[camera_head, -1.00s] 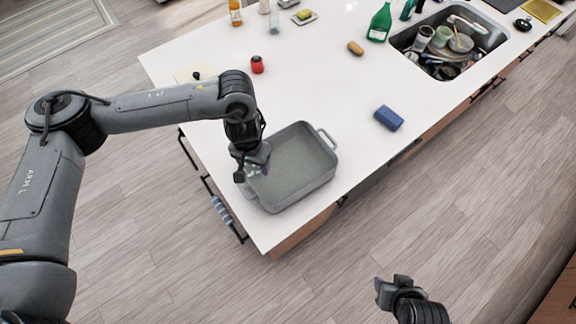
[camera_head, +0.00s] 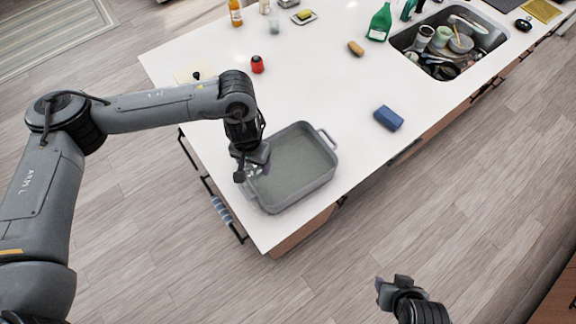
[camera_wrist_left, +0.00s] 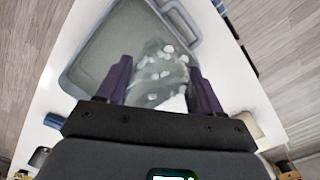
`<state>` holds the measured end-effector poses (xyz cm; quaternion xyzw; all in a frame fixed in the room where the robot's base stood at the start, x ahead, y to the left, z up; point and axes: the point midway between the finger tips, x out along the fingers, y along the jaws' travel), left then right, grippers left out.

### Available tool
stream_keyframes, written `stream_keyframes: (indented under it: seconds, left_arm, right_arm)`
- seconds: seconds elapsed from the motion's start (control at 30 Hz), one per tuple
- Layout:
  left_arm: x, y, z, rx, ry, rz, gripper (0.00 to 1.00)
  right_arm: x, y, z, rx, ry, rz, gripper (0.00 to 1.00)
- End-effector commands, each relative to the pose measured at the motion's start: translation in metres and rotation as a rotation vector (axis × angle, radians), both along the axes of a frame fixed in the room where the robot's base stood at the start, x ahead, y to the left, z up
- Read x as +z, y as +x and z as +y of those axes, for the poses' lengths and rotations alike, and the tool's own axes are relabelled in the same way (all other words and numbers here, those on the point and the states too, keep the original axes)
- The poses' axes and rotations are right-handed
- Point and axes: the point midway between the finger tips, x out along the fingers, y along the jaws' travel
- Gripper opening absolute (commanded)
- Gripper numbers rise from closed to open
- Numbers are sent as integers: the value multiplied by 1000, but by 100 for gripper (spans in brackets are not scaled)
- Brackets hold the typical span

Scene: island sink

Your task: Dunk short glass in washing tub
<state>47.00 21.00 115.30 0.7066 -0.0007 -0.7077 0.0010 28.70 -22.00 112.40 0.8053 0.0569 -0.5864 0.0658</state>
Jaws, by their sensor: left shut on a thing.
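The washing tub (camera_head: 296,172) is a grey rectangular pan with side handles, standing near the front corner of the white counter. It also shows in the left wrist view (camera_wrist_left: 100,75). My left gripper (camera_head: 252,172) is over the tub's left end. In the left wrist view its two dark fingers (camera_wrist_left: 160,88) are shut on the short glass (camera_wrist_left: 160,75), which is clear with white spots. The glass overlaps the tub there; I cannot tell how deep it sits. In the head view the glass is mostly hidden under the gripper. My right gripper (camera_head: 390,290) is over the floor, low in the head view, its fingers unclear.
A blue sponge (camera_head: 388,118) lies right of the tub. A red item (camera_head: 257,64) stands behind it. A sink (camera_head: 450,45) full of dishes and a green bottle (camera_head: 380,22) are at the back right.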

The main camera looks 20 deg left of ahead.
Motion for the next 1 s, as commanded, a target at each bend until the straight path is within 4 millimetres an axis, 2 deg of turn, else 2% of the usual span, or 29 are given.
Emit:
stream_keyframes:
  seconds: [0.37, 1.0]
  left_arm:
    - [-2, 0, 0, 0, 0, 0, 30]
    - [-43, 0, 0, 1, 0, 1, 30]
  right_arm:
    - [-1, 0, 1, -3, 4, 0, 43]
    - [-12, 0, 2, -6, 9, 0, 43]
